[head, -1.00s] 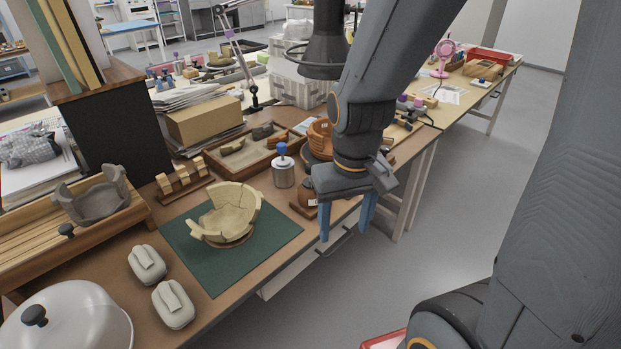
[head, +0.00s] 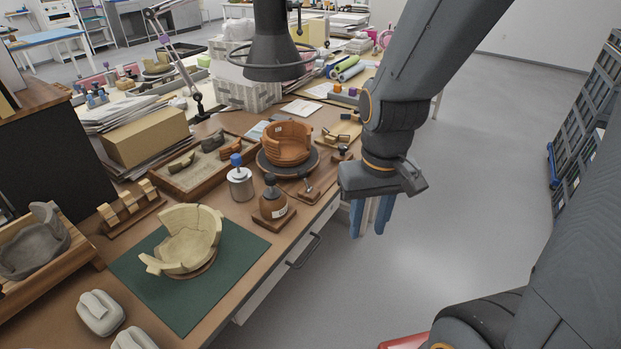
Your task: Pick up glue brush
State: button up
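A grey metal pot (head: 240,186) stands upright on the bench behind the green mat. A blue knob-like handle (head: 236,160) sticks up from its top; it looks like the glue brush standing in the pot, its lower part hidden. My gripper (head: 367,233) hangs to the right of the pot, beyond the bench's front edge and over the floor. Its two blue fingers point down with a gap between them, and nothing shows between them. It is well apart from the pot.
A partly rebuilt cream bowl (head: 190,240) rests on the green mat (head: 253,245). Right of the pot are a dark-knobbed tool on a wooden base (head: 273,203) and a terracotta vessel (head: 288,145). A lamp (head: 272,45) hangs above. Open floor lies to the right.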

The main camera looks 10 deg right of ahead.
aim_at(270, 193)
jog(key=z, duration=0.45)
jog(key=i, duration=0.65)
jog(key=u, duration=2.45)
